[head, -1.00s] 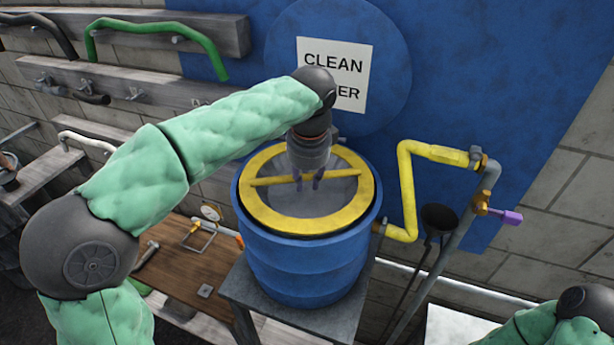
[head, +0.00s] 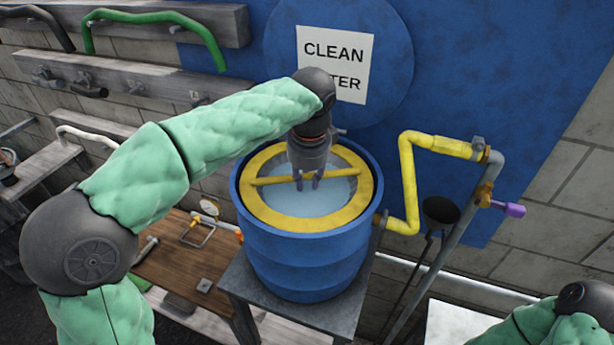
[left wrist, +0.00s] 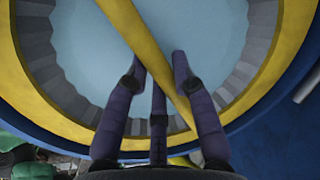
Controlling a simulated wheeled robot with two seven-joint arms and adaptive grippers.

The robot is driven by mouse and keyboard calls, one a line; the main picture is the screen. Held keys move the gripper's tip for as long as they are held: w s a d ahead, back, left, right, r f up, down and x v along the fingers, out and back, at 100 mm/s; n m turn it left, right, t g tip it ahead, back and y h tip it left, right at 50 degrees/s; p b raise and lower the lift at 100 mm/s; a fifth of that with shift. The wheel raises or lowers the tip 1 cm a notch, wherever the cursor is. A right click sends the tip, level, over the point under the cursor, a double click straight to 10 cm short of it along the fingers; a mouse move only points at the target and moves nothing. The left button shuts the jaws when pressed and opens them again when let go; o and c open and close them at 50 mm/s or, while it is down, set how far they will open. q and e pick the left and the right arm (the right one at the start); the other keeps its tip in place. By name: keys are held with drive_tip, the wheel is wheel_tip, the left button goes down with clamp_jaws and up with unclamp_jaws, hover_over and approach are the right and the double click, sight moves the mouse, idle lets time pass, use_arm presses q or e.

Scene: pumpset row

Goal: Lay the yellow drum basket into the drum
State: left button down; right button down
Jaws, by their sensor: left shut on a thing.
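The yellow drum basket (head: 300,221) is a flat ring with a straight crossbar and a grey inner wall. It lies level in the mouth of the blue drum (head: 306,266), with the drum's rim showing around it. Pale blue fills the inside, looking like water. My left gripper (head: 308,182) comes down from above, shut on the basket's crossbar. The left wrist view shows its purple fingers (left wrist: 157,72) on either side of the yellow crossbar (left wrist: 140,32). Whether the ring rests on anything is hidden. My right gripper is out of view; only part of that arm shows at lower right.
A yellow pipe (head: 408,180) with a purple-handled valve (head: 508,208) and a black funnel (head: 440,212) stand right of the drum. The drum stands on a grey stand (head: 245,290). A "CLEAN" sign (head: 335,60) hangs behind. A wooden bench (head: 180,270) lies left.

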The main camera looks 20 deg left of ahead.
use_arm(q)
drive_tip(key=shift+f, duration=0.1)
idle(0.3)
drive_tip(key=shift+f+b, duration=0.35)
drive_tip(key=shift+f, duration=0.05)
drive_tip(key=shift+f, duration=0.1)
drive_tip(key=c, duration=1)
unclamp_jaws()
drive_tip(key=shift+o, duration=0.2)
drive_tip(key=shift+s+d+r+p, duration=0.1)
drive_tip(key=shift+s+r+p, duration=0.05)
drive_tip(key=shift+r+p, duration=0.6)
drive_tip(key=shift+s+d+r+p, duration=0.1)
drive_tip(key=shift+r+p, duration=0.4)
drive_tip(key=shift+r, duration=0.3)
